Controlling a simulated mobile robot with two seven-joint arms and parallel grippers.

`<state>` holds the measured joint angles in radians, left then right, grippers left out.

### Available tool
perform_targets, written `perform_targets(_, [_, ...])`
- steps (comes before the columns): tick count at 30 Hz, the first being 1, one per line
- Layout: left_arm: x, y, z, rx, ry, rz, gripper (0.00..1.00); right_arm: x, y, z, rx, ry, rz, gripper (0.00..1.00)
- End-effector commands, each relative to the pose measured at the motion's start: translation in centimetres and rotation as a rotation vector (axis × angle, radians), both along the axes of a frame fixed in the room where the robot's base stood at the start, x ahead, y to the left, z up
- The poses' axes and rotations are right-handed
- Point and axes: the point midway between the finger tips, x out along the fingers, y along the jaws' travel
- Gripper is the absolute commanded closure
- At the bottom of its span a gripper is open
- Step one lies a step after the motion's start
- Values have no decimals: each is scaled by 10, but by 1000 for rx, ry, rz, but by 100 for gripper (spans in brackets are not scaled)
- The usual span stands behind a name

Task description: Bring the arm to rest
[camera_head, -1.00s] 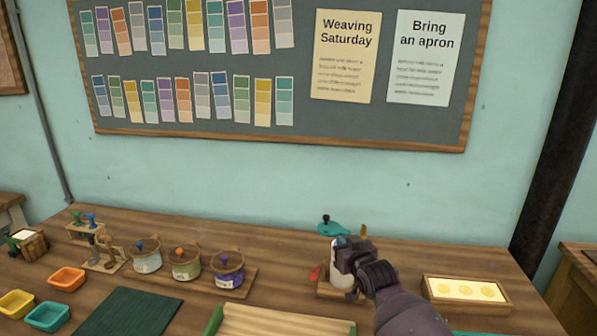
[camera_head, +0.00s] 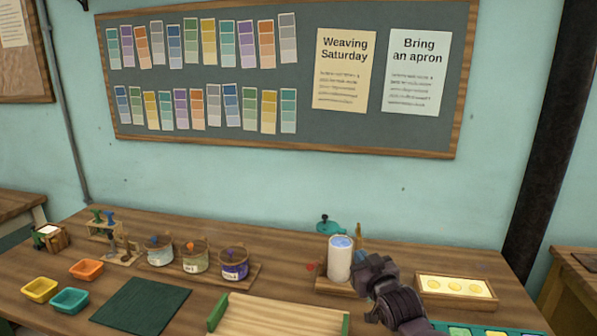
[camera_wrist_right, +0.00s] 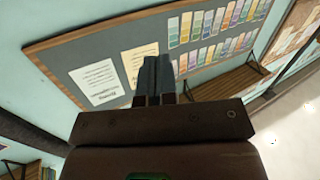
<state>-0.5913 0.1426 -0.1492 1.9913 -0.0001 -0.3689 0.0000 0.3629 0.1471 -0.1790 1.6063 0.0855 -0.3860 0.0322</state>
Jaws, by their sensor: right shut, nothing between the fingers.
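My right gripper (camera_head: 366,268) is in the head view at the lower right, just right of and in front of a white cylindrical container (camera_head: 340,262) with a blue top. It appears apart from the container, though the depth gap is hard to judge. In the right wrist view its two fingers (camera_wrist_right: 153,78) are together and hold nothing, with the wall board behind them. My left gripper is in neither view.
A teal lid (camera_head: 328,226) lies behind the container.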

Motion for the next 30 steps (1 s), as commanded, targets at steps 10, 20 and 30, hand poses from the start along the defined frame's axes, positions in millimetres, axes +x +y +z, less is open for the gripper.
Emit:
perform_targets(10, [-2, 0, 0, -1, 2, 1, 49, -94, -45, -70, -22, 68, -73, 100])
perform_targets(20, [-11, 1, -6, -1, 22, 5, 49, -216, -91, -149, -43, 224, -166, 100])
perform_targets(30, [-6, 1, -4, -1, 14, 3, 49, -341, -122, -224, -55, 446, -246, 100])
